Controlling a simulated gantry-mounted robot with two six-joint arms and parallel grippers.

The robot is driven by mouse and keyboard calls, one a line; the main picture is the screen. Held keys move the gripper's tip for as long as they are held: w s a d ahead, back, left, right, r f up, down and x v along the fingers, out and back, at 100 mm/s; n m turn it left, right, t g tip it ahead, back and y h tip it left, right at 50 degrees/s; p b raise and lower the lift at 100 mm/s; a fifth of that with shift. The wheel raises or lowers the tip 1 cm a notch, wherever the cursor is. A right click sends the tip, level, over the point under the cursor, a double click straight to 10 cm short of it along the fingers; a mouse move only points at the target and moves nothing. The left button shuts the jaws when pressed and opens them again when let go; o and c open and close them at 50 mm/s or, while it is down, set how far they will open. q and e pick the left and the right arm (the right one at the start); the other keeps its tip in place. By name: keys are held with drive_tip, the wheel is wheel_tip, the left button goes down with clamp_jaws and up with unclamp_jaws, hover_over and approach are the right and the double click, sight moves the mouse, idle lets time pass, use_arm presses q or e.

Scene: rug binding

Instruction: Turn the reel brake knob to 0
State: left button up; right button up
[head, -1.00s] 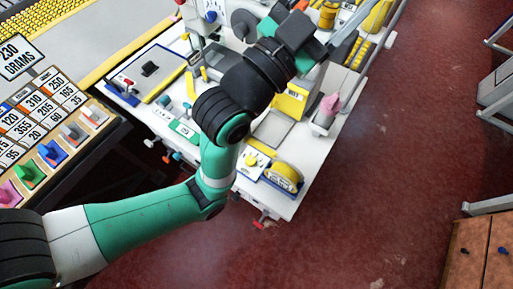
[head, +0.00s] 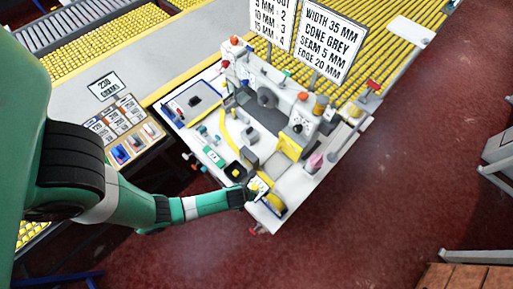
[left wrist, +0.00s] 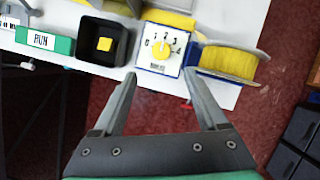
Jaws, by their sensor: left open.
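The reel brake knob (left wrist: 163,48) is a round yellow knob on a white dial plate marked 0 to 4, with 0 at the left and 4 at the right. I cannot tell which number it points to. In the head view the dial (head: 258,185) is at the bench's near corner, partly covered by my gripper. My left gripper (left wrist: 160,75) is open and empty. Its fingertips are at the near edge of the dial plate, one on each side, with the knob beyond them and not between them. My right gripper is in no view.
A yellow tape reel (left wrist: 228,62) is right of the dial. A black box with a yellow button (left wrist: 104,44) and a green RUN block (left wrist: 46,40) are left of it. The sewing machine (head: 265,98) stands further back.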

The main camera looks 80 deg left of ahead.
sight(255, 187)
use_arm(q)
drive_tip(key=b+x, duration=0.9)
drive_tip(key=x, duration=0.1)
drive_tip(key=shift+w+f, duration=0.1)
drive_tip(key=shift+f, duration=0.05)
drive_tip(key=shift+w+a+f, duration=0.2)
drive_tip(key=shift+a+f, duration=0.05)
drive_tip(key=shift+f, duration=0.25)
clamp_jaws()
